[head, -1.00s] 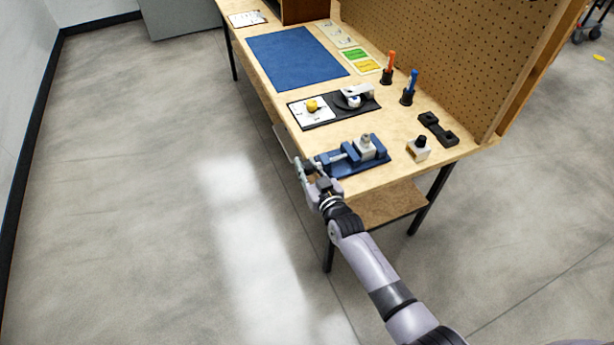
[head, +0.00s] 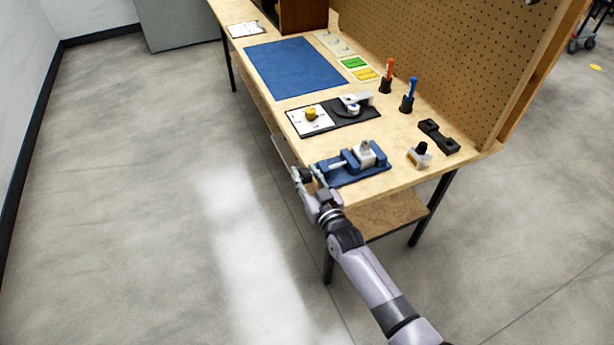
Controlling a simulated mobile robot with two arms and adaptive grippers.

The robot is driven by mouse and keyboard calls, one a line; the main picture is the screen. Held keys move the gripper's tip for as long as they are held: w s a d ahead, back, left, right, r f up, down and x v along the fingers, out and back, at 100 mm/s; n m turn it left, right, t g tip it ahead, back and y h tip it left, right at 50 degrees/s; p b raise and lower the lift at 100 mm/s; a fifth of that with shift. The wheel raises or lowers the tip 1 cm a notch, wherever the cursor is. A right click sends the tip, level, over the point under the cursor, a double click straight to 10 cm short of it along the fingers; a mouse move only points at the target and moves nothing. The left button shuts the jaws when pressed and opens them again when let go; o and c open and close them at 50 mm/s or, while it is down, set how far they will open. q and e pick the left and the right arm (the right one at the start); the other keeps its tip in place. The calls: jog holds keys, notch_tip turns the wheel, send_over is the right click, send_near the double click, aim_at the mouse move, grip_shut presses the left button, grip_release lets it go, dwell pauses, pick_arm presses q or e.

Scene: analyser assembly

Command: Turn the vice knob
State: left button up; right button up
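The blue vice (head: 350,165) sits on its blue base near the front edge of the wooden bench, with a grey-white block (head: 366,154) between its jaws. Its screw end points left toward the bench's front edge. My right gripper (head: 305,176) is at that edge, at the screw end of the vice, with its two fingers spread apart. The vice knob is small and partly hidden by the fingers; I cannot tell whether they touch it. My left gripper is not in view.
A black tray (head: 352,122) with a white panel and yellow knob lies behind the vice. A small black-topped block (head: 419,156), a black bracket (head: 439,137), and orange (head: 388,74) and blue (head: 410,92) tools in stands are to the right. A blue mat (head: 295,67) lies farther back.

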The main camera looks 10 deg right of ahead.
jog(key=v, duration=1.2)
